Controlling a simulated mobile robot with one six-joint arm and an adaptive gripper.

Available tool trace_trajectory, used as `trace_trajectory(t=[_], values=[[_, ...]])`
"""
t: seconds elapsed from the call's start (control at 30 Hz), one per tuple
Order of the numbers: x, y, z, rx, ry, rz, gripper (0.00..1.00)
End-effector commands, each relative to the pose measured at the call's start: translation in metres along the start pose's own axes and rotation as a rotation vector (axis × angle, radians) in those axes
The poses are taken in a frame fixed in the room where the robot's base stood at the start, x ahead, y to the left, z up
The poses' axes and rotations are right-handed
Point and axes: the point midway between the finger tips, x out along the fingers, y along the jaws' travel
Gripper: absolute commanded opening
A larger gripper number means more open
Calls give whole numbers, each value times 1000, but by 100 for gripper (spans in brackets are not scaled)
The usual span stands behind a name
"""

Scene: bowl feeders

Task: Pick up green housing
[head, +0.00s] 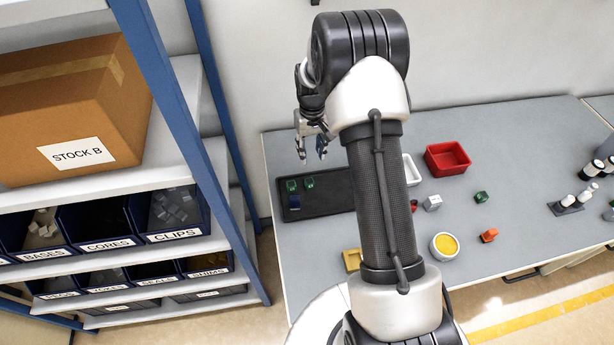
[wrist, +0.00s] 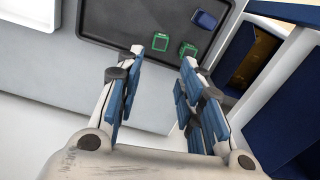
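Two small green pieces lie side by side on the black tray; each could be the green housing. In the head view they are the left one (head: 292,185) and the right one (head: 308,183). In the wrist view they show beyond the fingertips, one straight ahead (wrist: 160,42) and one near the right finger (wrist: 187,50). A third green piece (head: 481,197) sits on the open table at right. My gripper (head: 312,158) is above the tray, apart from the pieces. Its fingers (wrist: 163,60) are spread with nothing between them.
The black tray (head: 325,206) also holds a blue piece (wrist: 204,19). A red bin (head: 447,158), a bowl of yellow material (head: 444,246), an orange piece (head: 489,235) and a grey-white block (head: 433,202) stand on the table. A shelf rack with a blue post (head: 205,150) rises at left.

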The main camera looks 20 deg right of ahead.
Motion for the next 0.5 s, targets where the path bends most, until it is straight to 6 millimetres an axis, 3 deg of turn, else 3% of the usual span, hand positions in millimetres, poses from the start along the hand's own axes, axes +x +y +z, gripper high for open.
trace_trajectory(t=[0.5], values=[[104, 0, 1, 0, -2, 0, 35]])
